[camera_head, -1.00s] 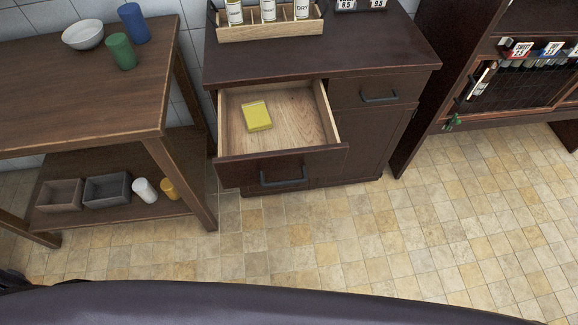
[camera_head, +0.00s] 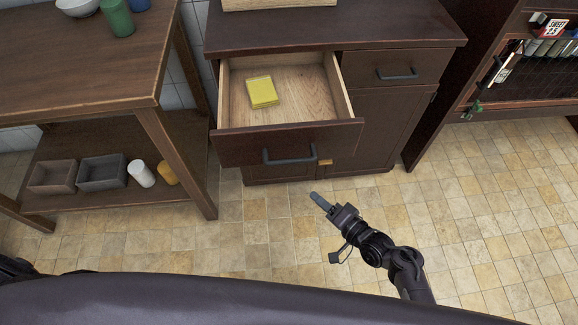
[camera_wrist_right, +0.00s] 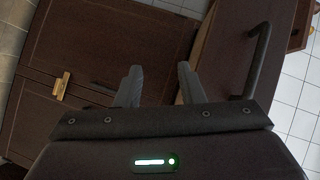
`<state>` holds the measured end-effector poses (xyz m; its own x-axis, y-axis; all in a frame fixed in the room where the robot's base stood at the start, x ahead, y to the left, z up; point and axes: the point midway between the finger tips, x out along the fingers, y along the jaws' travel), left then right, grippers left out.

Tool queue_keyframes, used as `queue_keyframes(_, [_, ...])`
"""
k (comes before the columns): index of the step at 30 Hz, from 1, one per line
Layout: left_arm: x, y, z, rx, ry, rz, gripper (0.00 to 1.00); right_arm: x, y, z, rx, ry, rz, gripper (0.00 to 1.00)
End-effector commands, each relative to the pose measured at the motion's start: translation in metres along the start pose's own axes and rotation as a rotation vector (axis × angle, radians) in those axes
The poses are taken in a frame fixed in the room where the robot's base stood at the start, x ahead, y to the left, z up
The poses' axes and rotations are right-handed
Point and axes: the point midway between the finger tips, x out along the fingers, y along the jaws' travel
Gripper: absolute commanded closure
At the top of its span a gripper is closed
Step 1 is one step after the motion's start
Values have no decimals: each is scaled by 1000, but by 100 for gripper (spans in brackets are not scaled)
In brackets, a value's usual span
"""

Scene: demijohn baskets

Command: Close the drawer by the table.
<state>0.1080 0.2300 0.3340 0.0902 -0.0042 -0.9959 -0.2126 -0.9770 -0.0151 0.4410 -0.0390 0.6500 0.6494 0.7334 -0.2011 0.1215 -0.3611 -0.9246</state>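The drawer (camera_head: 290,141) of the dark brown cabinet (camera_head: 370,125) by the wooden table (camera_head: 85,65) stands pulled out. Its front has a dark bar handle (camera_head: 290,156), and a yellow block (camera_head: 262,92) lies inside. My right gripper (camera_head: 320,200) is in front of and below the drawer front, apart from it, over the floor. In the right wrist view my right gripper (camera_wrist_right: 158,82) has its two fingers spread with nothing between them. The drawer front (camera_wrist_right: 214,60) and its handle (camera_wrist_right: 259,58) show there to the right of the fingers. My left gripper does not show.
A shut drawer (camera_head: 395,71) sits right of the open one, above a cabinet door. The table's lower shelf holds two grey bins (camera_head: 102,173), a white cup (camera_head: 142,173) and a yellow cup (camera_head: 167,172). A dark rack (camera_head: 510,60) stands at right. The tiled floor in front is clear.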

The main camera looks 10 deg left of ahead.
Motion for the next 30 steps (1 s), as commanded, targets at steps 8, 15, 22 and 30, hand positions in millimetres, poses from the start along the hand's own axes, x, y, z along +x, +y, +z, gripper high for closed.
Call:
queue_keyframes(8, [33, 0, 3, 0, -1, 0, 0, 5, -110, -22, 182, -96, -369, 65])
queue_keyframes(15, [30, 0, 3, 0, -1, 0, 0, 32, -127, -21, 191, -102, -380, 65])
queue_keyframes(22, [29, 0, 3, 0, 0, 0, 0, 63, -138, -18, 191, -101, -377, 65])
queue_keyframes(30, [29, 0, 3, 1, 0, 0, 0, 75, -142, -17, 189, -100, -373, 65])
